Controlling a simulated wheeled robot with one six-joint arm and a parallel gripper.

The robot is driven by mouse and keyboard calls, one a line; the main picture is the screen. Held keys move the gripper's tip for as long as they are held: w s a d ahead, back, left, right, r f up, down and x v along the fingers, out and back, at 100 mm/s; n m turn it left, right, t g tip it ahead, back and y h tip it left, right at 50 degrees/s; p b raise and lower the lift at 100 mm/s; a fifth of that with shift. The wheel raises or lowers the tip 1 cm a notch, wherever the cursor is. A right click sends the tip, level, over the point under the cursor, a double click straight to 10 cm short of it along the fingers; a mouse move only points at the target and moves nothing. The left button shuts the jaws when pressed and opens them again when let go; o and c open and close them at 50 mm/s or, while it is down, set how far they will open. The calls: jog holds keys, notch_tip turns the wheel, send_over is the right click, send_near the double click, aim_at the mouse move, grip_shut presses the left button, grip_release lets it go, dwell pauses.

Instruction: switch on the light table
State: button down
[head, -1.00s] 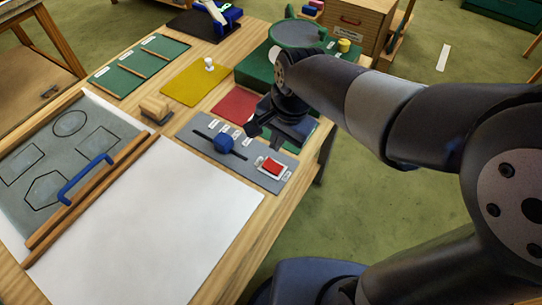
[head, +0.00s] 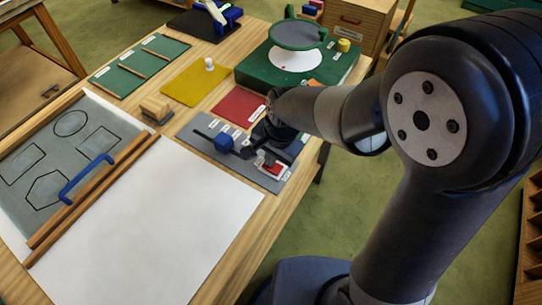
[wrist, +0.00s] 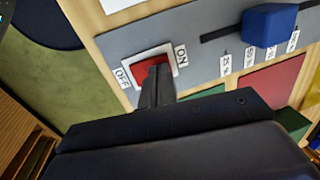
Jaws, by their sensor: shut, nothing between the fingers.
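The red rocker switch (head: 274,168) sits in a white frame at the right end of a grey control strip (head: 196,128). In the wrist view the switch (wrist: 150,52) lies between an OFF label (wrist: 123,77) and an ON label (wrist: 181,55). My gripper (head: 262,158) is shut and empty, its fingertips (wrist: 157,72) over the red rocker and hiding part of it. I cannot tell whether they touch it. A large flat white panel (head: 150,220) lies in front of the strip; whether it is lit is not clear.
A blue slider knob (head: 224,142) stands in a slot of the strip, left of my gripper; it also shows in the wrist view (wrist: 268,24). A red mat (head: 240,106) and a green stand (head: 300,72) lie behind. A blue handle (head: 86,178) rises at the left.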

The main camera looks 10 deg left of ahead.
jog(key=shift+a, duration=0.1)
jog(key=shift+f+h+p, duration=0.1)
jog(key=shift+h+p, duration=0.2)
jog(key=shift+p, duration=0.15)
jog(key=shift+f, duration=0.1)
